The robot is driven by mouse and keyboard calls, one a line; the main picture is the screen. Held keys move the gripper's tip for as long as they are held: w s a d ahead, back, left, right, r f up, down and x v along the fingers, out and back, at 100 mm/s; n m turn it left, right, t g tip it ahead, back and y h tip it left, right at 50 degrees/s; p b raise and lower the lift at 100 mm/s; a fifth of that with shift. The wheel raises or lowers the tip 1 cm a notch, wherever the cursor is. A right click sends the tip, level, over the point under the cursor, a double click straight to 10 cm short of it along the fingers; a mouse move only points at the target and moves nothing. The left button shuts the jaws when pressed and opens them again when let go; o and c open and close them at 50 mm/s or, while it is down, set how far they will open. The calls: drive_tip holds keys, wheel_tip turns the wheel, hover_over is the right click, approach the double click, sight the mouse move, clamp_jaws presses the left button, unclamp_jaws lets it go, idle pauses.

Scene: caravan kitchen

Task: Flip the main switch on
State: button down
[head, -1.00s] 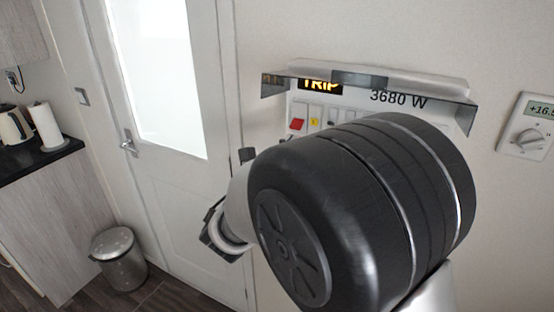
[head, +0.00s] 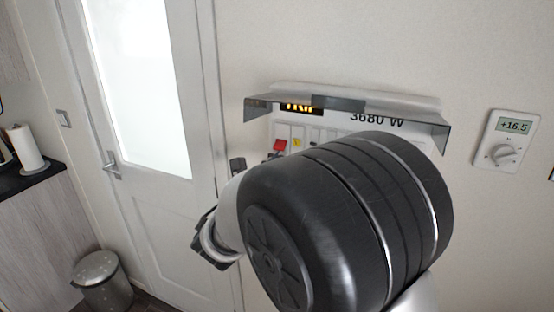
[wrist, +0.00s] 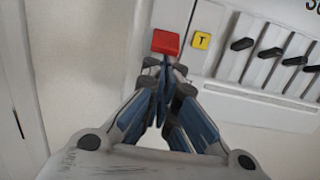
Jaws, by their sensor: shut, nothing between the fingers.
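The red main switch (wrist: 166,42) sits at the left end of a white panel in the wrist view. It also shows in the head view (head: 279,146), just above my arm. My gripper (wrist: 164,66) is shut and empty, with its fingertips right at the lower edge of the red switch. I cannot tell whether they touch it. In the head view my arm hides most of the gripper. The panel's display (head: 300,107) glows amber and seems to read TRIP, partly cut off by the raised cover.
A yellow T button (wrist: 201,40) sits right of the red switch, followed by several black levers (wrist: 270,53). A clear, tinted cover (head: 400,113) juts out above the panel. A thermostat (head: 505,140) is on the wall at right; a door (head: 150,190) and bin (head: 102,280) stand left.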

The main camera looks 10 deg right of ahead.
sight(278, 149)
drive_tip(key=shift+s+a+r+g+y+p, duration=0.15)
drive_tip(key=shift+r+g+y+p, duration=0.35)
drive_tip(key=shift+p, duration=1.2)
drive_tip(key=shift+s+a+r+g+y+p, duration=0.15)
drive_tip(key=shift+r+g+y+p, duration=0.3)
drive_tip(key=shift+p, duration=1.35)
drive_tip(key=shift+s+a+r+g+y+p, duration=0.15)
drive_tip(key=shift+r+g+p, duration=0.5)
drive_tip(key=shift+p, duration=1.1)
drive_tip(key=shift+s+a+r+g+y+p, duration=0.15)
drive_tip(key=shift+r+g+y+p, duration=0.35)
drive_tip(key=shift+p, duration=1.3)
drive_tip(key=shift+d, duration=0.1)
